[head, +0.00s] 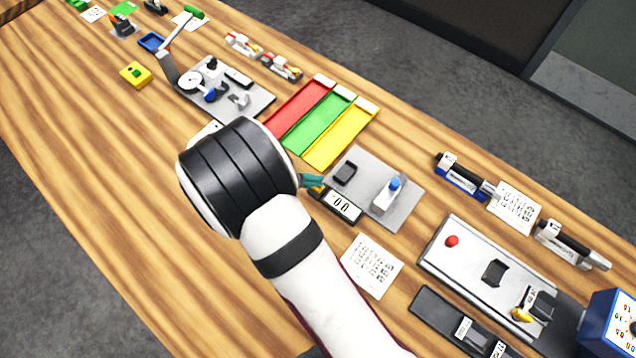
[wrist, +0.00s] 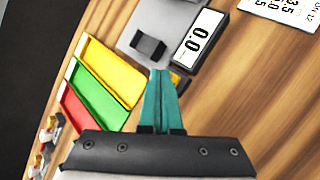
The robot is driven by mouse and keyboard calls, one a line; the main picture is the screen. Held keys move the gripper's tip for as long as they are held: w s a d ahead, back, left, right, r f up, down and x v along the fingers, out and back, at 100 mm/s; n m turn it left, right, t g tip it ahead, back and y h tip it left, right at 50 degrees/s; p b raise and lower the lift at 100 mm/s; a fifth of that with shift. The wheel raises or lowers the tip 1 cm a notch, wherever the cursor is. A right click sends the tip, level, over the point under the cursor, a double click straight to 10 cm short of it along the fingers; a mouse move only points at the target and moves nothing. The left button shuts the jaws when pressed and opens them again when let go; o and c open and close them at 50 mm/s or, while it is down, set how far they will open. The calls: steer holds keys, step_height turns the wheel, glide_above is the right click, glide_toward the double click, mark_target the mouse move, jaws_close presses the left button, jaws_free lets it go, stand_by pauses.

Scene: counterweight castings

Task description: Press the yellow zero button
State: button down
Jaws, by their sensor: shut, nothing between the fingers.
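The yellow zero button (head: 317,189) is at the left end of the black display unit (head: 341,206), beside the grey plate in the head view. In the wrist view a yellow-orange part (wrist: 177,79) shows just beside my fingertips, partly hidden by them. The display reads 0.0. My gripper (head: 318,181) has teal fingers, shut together and empty, and its tips (wrist: 161,72) are at the button's end of the unit. I cannot tell whether they touch the button.
The grey plate (head: 407,206) carries a black block and a blue-topped post. Red, green and yellow trays (head: 340,137) lie behind my gripper. A printed sheet (head: 372,266) lies in front of the display unit. A long grey fixture (head: 470,262) stands at the right. Bare wood is at the left front.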

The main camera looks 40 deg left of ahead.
steer(key=shift+r, duration=0.45)
steer(key=shift+r, duration=2.45)
